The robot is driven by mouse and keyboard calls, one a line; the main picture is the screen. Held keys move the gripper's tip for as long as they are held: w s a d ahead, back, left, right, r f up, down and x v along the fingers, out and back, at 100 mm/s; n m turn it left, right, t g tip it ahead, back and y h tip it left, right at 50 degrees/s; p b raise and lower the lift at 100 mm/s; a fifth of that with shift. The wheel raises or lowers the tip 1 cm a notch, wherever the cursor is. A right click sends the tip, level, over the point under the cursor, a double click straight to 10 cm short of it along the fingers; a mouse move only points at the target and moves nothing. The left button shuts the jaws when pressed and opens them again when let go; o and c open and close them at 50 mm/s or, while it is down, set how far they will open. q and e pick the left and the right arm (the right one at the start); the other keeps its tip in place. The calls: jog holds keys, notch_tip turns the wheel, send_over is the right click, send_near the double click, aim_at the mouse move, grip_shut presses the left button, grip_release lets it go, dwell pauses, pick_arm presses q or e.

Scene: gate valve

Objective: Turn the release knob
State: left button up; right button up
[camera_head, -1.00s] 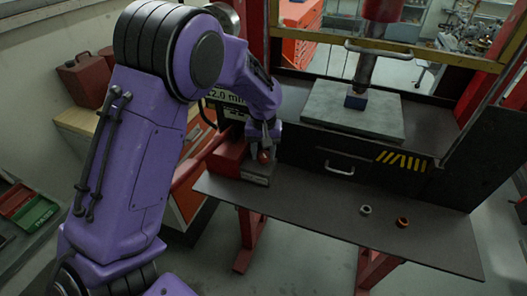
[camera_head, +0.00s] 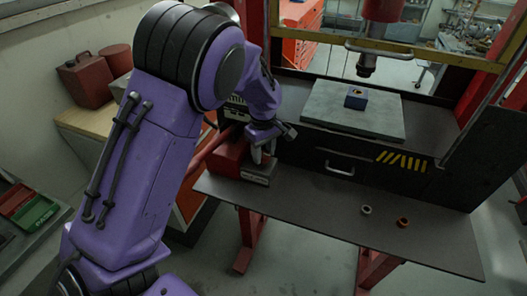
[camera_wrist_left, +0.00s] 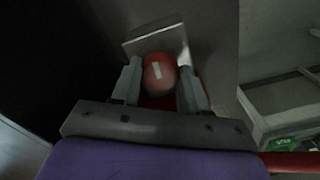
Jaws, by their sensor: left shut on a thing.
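The release knob (camera_wrist_left: 158,72) is a round red knob with a white mark, seen between the fingers in the left wrist view. My left gripper (camera_head: 262,156) is shut on it, with one finger on each side. In the head view the gripper sits over the red pump unit (camera_head: 228,158) at the left end of the press bench, and its fingers hide the knob. My right gripper is not in view.
Red press posts stand at both sides. The shelf's middle is clear.

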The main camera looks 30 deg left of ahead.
aim_at(264, 154)
pick_arm(q)
jog(key=shift+n, duration=0.4)
jog(key=o, duration=1.1)
jog(key=shift+c, duration=0.2)
jog(key=shift+r, duration=0.1)
notch_tip(264, 154, up, 10)
jog(key=b, duration=0.1)
jog(key=shift+r+b, duration=0.15)
jog(key=shift+b, duration=0.25)
